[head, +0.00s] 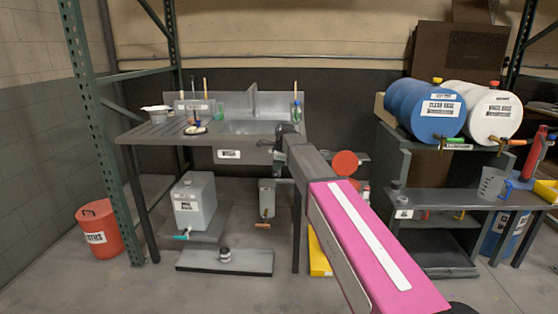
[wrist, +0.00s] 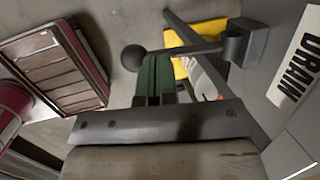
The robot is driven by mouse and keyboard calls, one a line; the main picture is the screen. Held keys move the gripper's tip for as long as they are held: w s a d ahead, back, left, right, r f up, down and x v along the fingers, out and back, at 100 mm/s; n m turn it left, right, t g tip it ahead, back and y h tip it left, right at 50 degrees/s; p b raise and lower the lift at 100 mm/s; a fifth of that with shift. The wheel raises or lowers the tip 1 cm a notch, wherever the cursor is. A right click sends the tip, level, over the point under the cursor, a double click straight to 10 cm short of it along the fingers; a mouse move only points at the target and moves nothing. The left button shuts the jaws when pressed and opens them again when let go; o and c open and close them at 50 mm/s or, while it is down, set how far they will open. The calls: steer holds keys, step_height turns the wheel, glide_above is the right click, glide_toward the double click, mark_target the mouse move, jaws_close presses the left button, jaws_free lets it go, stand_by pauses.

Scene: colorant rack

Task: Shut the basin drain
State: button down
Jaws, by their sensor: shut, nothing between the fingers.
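The drain lever (wrist: 185,50) is a dark grey rod with a round ball knob (wrist: 135,58) at its left end in the wrist view. Its right end joins a block (wrist: 248,42) on the grey basin front, beside a white DRAIN label (wrist: 298,62). My gripper (wrist: 156,66) shows dark green fingers, shut and empty, their tips close to the rod near the knob. I cannot tell whether they touch. In the head view my gripper (head: 285,135) is at the basin's (head: 252,127) front right, and my arm hides the lever.
A grey jug (head: 193,203) and a small container (head: 267,198) stand under the basin bench. A red bucket (head: 99,228) is at left. Blue (head: 425,107) and white (head: 485,112) drums lie on the right rack. A yellow object (wrist: 200,35) shows behind the lever.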

mark_target(277, 175)
steer(key=shift+w+a+f, duration=0.1)
steer(key=shift+f, duration=0.2)
steer(key=shift+f, duration=0.1)
step_height(277, 175, down, 4)
steer(key=t, duration=0.6)
steer(key=shift+n, duration=0.3)
steer(key=f+t, duration=0.1)
steer(key=w+f+t, duration=0.1)
steer(key=t, duration=0.1)
steer(key=shift+x, duration=1)
steer(key=shift+w+d+f, duration=0.1)
steer(key=shift+d+f, duration=0.15)
